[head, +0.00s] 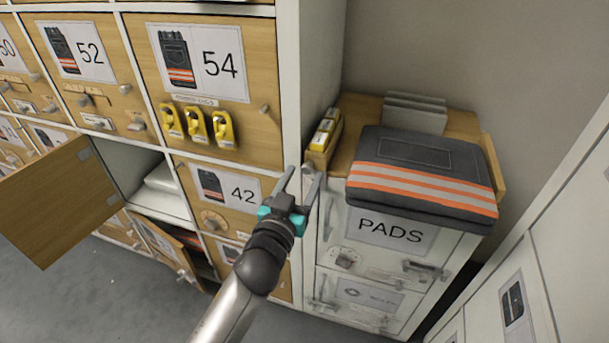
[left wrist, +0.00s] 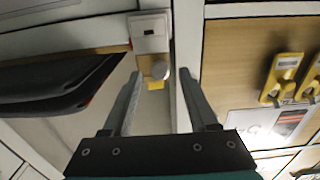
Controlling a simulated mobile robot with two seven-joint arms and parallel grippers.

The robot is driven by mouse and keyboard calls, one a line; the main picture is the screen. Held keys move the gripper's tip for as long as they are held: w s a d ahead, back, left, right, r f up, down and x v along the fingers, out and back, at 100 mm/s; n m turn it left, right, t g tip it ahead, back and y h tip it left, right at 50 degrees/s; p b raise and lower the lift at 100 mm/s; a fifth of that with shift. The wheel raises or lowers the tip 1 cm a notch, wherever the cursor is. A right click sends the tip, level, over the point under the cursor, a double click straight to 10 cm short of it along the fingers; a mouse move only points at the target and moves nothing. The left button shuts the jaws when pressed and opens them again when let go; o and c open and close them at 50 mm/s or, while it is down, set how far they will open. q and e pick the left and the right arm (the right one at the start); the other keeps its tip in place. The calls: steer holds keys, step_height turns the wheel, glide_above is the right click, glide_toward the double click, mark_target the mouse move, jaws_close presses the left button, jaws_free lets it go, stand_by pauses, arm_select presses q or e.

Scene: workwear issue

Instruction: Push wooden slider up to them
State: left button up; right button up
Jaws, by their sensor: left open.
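A narrow wooden holder (head: 334,143) stands along the left edge of the cabinet top, with yellow-and-white packs (head: 324,131) in it. A wooden piece (head: 317,159) shows at its near end; I cannot tell for certain that this is the slider. In the left wrist view a small wooden piece (left wrist: 147,63) with a round grey knob (left wrist: 160,71) shows between the fingers, under a white block, with a bit of yellow below. My left gripper (head: 302,178) is open and empty, just in front of the holder's near end; contact cannot be told. My right gripper is not in view.
Folded dark workwear with orange stripes (head: 420,180) lies on the PADS cabinet (head: 345,235), right of the holder. A white locker post (head: 294,110) is close on the left. Yellow padlock-like pieces (head: 197,125) hang on door 54. An open locker door (head: 60,200) sticks out left.

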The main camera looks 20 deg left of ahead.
arm_select(q)
steer(key=shift+w, duration=0.9)
jaws_close()
steer(key=shift+d, duration=0.1)
stand_by(0.8)
